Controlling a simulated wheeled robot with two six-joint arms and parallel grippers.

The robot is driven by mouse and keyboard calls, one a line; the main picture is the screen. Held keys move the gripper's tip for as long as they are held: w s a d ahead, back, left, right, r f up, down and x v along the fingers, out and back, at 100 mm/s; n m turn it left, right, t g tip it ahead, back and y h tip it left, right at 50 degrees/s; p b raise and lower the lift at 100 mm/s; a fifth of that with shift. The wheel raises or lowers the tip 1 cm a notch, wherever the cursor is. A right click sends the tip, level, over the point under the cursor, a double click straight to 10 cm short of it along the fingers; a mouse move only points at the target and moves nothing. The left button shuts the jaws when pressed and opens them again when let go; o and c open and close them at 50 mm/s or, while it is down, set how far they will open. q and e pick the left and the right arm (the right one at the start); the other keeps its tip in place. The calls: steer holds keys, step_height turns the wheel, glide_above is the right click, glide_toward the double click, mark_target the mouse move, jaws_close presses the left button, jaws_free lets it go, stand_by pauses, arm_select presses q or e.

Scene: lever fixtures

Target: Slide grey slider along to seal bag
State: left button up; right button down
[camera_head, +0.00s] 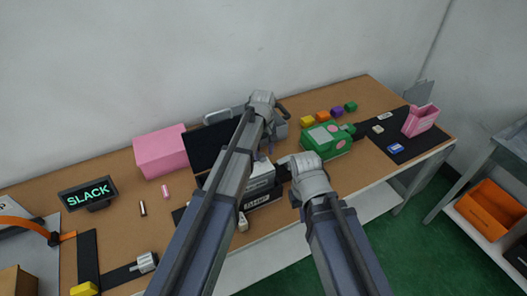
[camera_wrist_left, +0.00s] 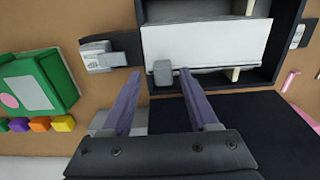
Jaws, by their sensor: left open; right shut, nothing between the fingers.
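In the left wrist view, a small grey slider (camera_wrist_left: 163,73) sits on the dark line along the lower edge of a white bag panel (camera_wrist_left: 205,42), near its left end. The panel lies in a black frame. My left gripper (camera_wrist_left: 161,74) is open, with its purple fingers on either side of the slider in the picture; I cannot tell whether they touch it. In the head view, my left gripper (camera_head: 268,150) points down over the fixture, and my arm hides most of the bag. My right gripper (camera_head: 285,172) is beside the fixture's right side, its fingertips mostly hidden.
A green block-shaped thing (camera_head: 327,139) and several coloured cubes (camera_head: 322,116) stand to the right. A pink box (camera_head: 161,151) and a SLACK sign (camera_head: 88,192) stand to the left. A grey block (camera_wrist_left: 105,55) sits beside the black frame.

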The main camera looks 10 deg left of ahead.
mark_target(264, 155)
arm_select(q)
step_height(264, 155, up, 7)
steer(key=p, duration=0.6)
arm_select(e)
step_height(264, 155, up, 7)
arm_select(q)
steer(key=shift+f, duration=0.1)
stand_by(1.6)
steer(key=s+d+f+m+b, duration=0.1)
steer(key=s+f+m+b, duration=0.1)
steer(key=s, duration=0.6)
steer(key=s+d+f+m+b, duration=0.1)
steer(key=s+f+m+b, duration=0.1)
steer(key=s+m, duration=0.3)
steer(key=s+d+f+m+y+b, duration=0.1)
steer(key=s+m, duration=0.2)
steer(key=s, duration=0.8)
steer(key=shift+s+f+m+b, duration=0.25)
steer(key=shift+f+m+b, duration=0.05)
steer(key=shift+f+b, duration=0.1)
arm_select(e)
step_height(264, 155, down, 6)
arm_select(q)
steer(key=shift+d, duration=0.1)
arm_select(e)
steer(key=shift+f, duration=0.1)
